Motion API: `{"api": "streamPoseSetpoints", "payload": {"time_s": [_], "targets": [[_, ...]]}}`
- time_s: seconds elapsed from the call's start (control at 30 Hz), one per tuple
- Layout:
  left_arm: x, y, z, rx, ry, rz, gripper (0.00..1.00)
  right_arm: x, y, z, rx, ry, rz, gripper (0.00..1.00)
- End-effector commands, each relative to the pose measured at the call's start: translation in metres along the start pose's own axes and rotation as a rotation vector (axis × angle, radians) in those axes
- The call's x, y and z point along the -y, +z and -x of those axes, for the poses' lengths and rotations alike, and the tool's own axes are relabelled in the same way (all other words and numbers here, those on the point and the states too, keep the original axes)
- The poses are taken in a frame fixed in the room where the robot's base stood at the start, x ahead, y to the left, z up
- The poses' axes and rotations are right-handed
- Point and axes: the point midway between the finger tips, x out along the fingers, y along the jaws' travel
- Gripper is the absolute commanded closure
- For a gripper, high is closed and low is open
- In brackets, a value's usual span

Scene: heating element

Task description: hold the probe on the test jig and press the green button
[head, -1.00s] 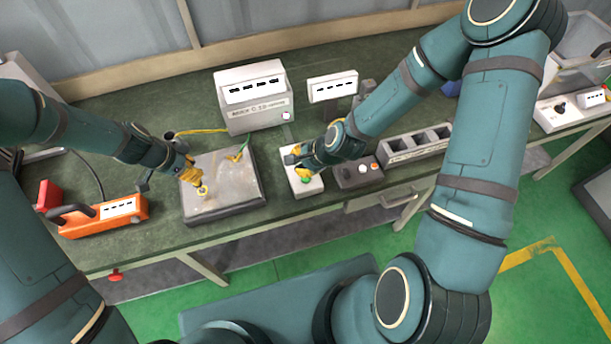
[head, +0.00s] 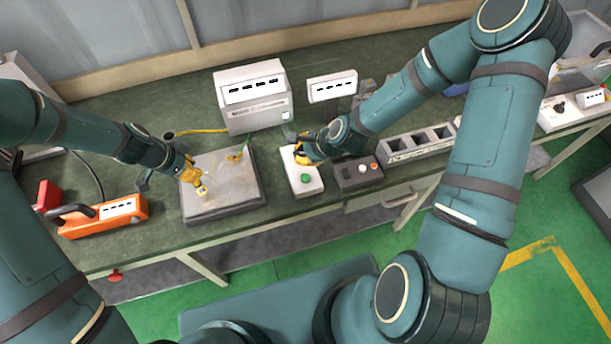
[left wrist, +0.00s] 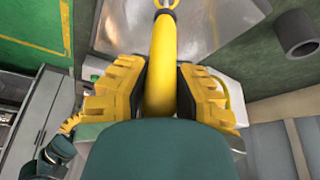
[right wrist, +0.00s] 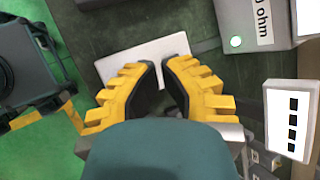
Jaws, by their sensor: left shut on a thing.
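The yellow probe (left wrist: 160,65) is in my left gripper (head: 186,173), shut on its shaft. Its ring-like end (head: 202,190) is over the front part of the test jig's grey metal plate (head: 225,200); whether it touches cannot be told. The green button (head: 304,178) is on the front of a pale box (head: 312,188). My right gripper (head: 300,158) is over the back part of that box, behind the button. In the right wrist view its fingers (right wrist: 161,68) are nearly together with nothing between them; the button is hidden there.
A dark box with a white and an orange knob (head: 350,180) sits right of the button box. An orange tool (head: 128,212) lies left of the jig.

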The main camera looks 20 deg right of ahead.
Motion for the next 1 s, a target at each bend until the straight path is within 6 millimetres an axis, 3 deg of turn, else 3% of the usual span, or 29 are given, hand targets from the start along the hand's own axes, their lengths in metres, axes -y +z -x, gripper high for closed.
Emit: {"api": "streamPoseSetpoints", "payload": {"time_s": [0.5, 1.0], "targets": [[-0.001, 0.001, -0.001, 0.001, 0.002, 0.001, 1.00, -0.027, -0.026, -0.049, 0.001, 0.001, 0.000, 1.00], [-0.001, 0.001, -0.001, 0.001, 0.001, 0.001, 1.00, -0.030, -0.029, -0.055, 0.000, 0.000, 0.001, 0.98]]}}
